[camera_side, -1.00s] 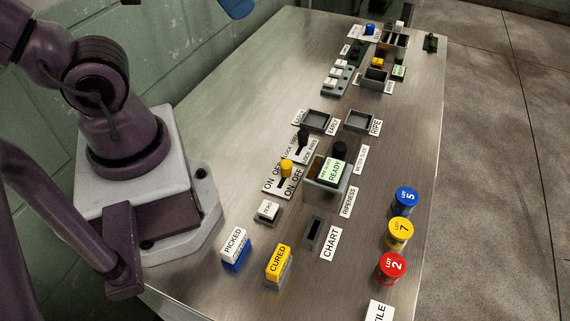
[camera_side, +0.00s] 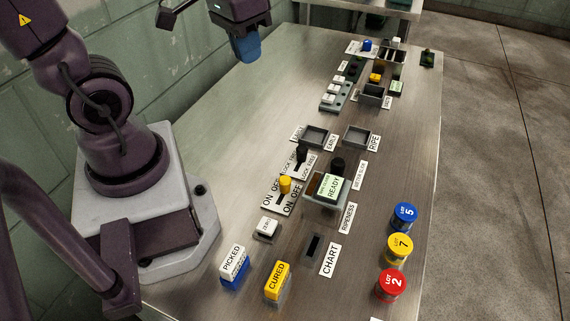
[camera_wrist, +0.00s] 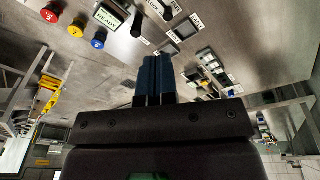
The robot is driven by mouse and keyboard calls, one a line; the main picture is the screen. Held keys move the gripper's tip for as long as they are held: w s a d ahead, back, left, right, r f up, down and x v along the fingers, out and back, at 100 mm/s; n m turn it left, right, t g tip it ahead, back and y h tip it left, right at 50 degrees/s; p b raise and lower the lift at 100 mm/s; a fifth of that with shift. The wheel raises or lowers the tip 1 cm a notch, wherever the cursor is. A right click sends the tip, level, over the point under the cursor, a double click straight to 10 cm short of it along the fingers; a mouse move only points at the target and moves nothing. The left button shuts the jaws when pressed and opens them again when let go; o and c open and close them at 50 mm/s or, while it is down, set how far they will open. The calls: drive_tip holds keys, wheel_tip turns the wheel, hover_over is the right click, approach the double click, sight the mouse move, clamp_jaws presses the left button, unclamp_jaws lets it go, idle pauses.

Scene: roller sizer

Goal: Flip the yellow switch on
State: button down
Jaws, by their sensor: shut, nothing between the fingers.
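The yellow switch (camera_side: 285,185) is a small yellow knob on a slotted plate marked ON and OFF (camera_side: 278,198), in the middle of the table in the side view. Its knob stands toward the far end of the slot; I cannot tell which label it is set to. My gripper (camera_side: 247,50) has blue fingers and hangs above the far left part of the table, well away from the switch. The fingers also show in the wrist view (camera_wrist: 155,75), shut together with nothing between them. The yellow switch is not clearly seen in the wrist view.
A black lock lever (camera_side: 302,155) stands just beyond the switch. A READY display (camera_side: 331,187) is to its right, and a white zero button (camera_side: 267,227) is nearer. Lot jars (camera_side: 399,248) line the right edge. The table's left far area (camera_side: 230,120) is bare.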

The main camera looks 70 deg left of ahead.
drive_tip(key=w+a+f+m+h, duration=0.3)
drive_tip(key=f+m, duration=0.2)
drive_tip(key=f, duration=0.4)
drive_tip(key=w+a+f+m+h, duration=0.3)
drive_tip(key=a+f+m+h, duration=0.1)
drive_tip(key=f, duration=0.6)
drive_tip(key=shift+w+a+m+g, duration=0.3)
drive_tip(key=shift+w+m, duration=0.05)
drive_tip(key=shift+m, duration=0.15)
approach(293, 187)
drive_tip(key=f, duration=0.1)
drive_tip(key=w+f, duration=0.2)
drive_tip(key=f, duration=0.1)
drive_tip(key=shift+w+a+f, duration=0.1)
drive_tip(key=shift+w+a, duration=0.1)
drive_tip(key=shift+a, duration=0.05)
drive_tip(key=d, duration=0.1)
drive_tip(key=s+d, duration=0.1)
drive_tip(key=shift+s+d, duration=0.3)
drive_tip(key=shift+d, duration=0.1)
drive_tip(key=shift+s+d, duration=0.15)
drive_tip(key=shift+d, duration=0.15)
